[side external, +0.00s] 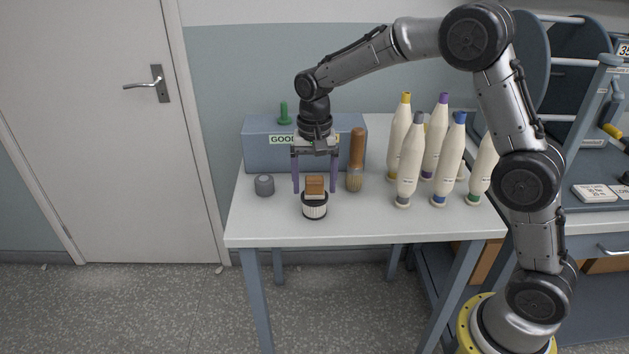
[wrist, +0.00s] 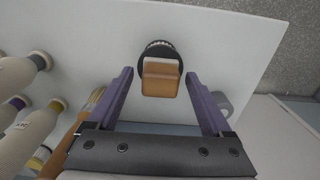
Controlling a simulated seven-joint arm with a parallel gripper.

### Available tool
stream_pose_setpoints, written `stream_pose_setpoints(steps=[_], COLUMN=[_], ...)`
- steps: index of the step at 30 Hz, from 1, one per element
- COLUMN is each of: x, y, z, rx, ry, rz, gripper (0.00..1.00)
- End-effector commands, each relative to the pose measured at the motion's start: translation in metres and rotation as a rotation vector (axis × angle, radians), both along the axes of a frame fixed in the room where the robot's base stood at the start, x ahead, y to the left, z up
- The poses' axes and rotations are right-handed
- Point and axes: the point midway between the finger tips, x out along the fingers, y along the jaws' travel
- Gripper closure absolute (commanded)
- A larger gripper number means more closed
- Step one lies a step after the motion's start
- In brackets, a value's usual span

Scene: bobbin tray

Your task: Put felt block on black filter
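The felt block (side external: 315,186), brown with a paler lower part, sits on top of the black filter (side external: 315,210), which has black rims and a pale pleated side. The filter stands upright near the table's front edge. My gripper (side external: 315,191) is open, pointing down, with its purple fingers wide apart on either side of the block. In the wrist view the block (wrist: 161,77) shows between the fingertips with a clear gap on both sides, and it hides much of the filter (wrist: 160,48).
A small grey cylinder (side external: 264,185) stands left of the filter. A brush (side external: 356,160) with a wooden handle stands to the right. Several cream bobbins (side external: 410,160) stand further right. A blue-grey box (side external: 262,150) is behind, with a green object (side external: 284,113) above it.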

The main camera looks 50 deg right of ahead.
Motion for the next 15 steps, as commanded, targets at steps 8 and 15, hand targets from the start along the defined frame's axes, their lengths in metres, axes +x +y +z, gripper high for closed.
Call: stream_pose_setpoints(steps=[8, 15], x=[0.000, 0.001], y=[0.000, 0.000], z=[0.003, 0.039], rx=[0.000, 0.000], ry=[-0.001, -0.006], rz=[0.000, 0.000], gripper=[0.16, 0.16])
